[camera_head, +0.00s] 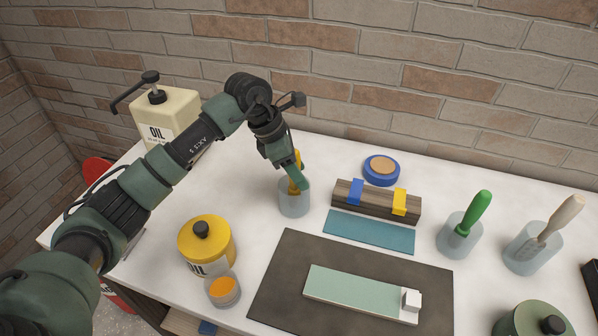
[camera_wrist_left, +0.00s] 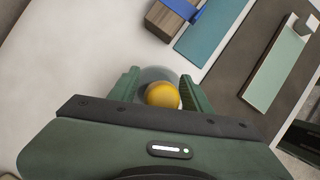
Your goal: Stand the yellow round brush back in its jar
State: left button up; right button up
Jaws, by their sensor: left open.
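The yellow round brush (camera_head: 293,187) stands in a clear jar (camera_head: 294,206) left of the wooden block. Its yellow round end (camera_wrist_left: 163,96) shows in the left wrist view, with the jar's rim (camera_wrist_left: 155,73) around it. My left gripper (camera_head: 298,175) is above the jar, pointing down. Its green fingers are open, one on each side of the yellow end; the wrist view shows the same gripper (camera_wrist_left: 163,88). I cannot tell whether a finger touches the brush. The brush's lower part is hard to make out. My right gripper is not in view.
A wooden block (camera_head: 373,205), blue tape roll (camera_head: 381,169), dark mat (camera_head: 280,280), yellow oil can (camera_head: 206,245) and orange-filled cup (camera_head: 223,291) are nearby. A brick wall closes the back.

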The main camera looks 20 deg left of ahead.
pick_arm(q)
jog(key=b+v, duration=0.2)
jog(key=v, duration=0.9)
jog(key=shift+r, duration=0.3)
